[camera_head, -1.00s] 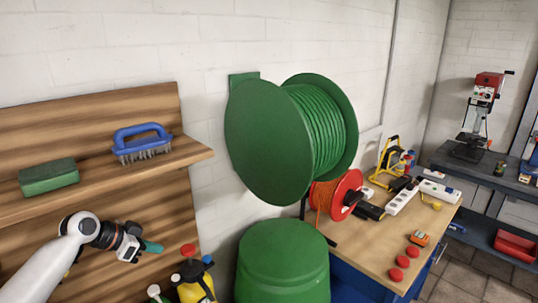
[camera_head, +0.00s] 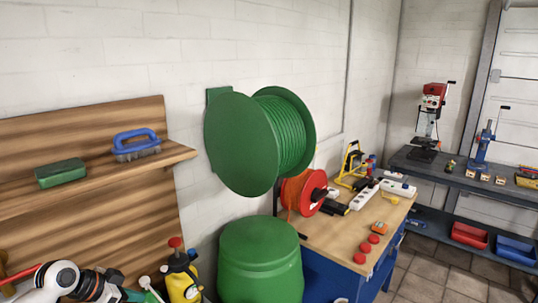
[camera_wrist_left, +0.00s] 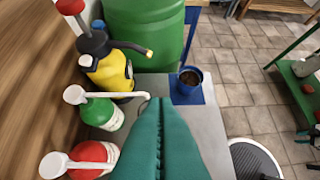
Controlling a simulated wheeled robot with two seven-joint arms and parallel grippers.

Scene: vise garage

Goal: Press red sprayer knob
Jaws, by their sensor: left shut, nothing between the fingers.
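The red sprayer knob (camera_head: 175,242) tops the yellow sprayer (camera_head: 183,281), which has a black upper part and stands beside the wooden shelf unit. The wrist view shows the red knob (camera_wrist_left: 70,6) at the top left and the yellow body (camera_wrist_left: 112,73) below it. My left gripper (camera_head: 135,295) is shut and empty, low and left of the sprayer in the head view. Its teal fingers (camera_wrist_left: 160,101) lie together in the wrist view, right of and below the sprayer, apart from the knob. My right gripper is not in view.
A green bottle (camera_wrist_left: 97,110) and a red bottle (camera_wrist_left: 93,155), both with white tops, stand left of my fingers. A blue cup (camera_wrist_left: 187,82) is ahead of them. A large green barrel (camera_head: 260,262) stands right of the sprayer. The wooden shelf (camera_head: 105,168) is behind.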

